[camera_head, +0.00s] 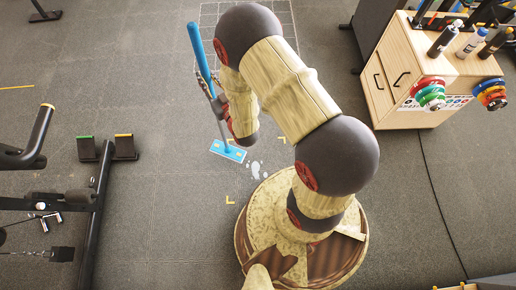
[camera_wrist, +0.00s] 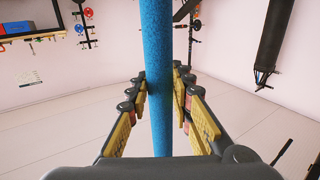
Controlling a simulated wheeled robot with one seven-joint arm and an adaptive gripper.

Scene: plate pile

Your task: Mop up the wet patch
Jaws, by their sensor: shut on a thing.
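The mop's blue handle (camera_head: 199,52) leans up and to the left in the head view. It also runs upright through the middle of the wrist view (camera_wrist: 158,80). My gripper (camera_head: 213,97) is shut on the handle, with its fingers (camera_wrist: 160,88) on either side of it in the wrist view. The flat blue mop head (camera_head: 228,151) is low at the floor, just left of the wet patch. The wet patch (camera_head: 255,170) shows as pale blotches on the dark floor, between the mop head and my base. Whether the mop head touches the floor is hard to tell.
Yellow corner marks (camera_head: 230,200) lie around the patch. Gym equipment (camera_head: 98,190) stands at the left. A wooden cabinet (camera_head: 393,75) with bottles and coloured weight plates (camera_head: 430,93) stands at the upper right. The floor left of the mop head is clear.

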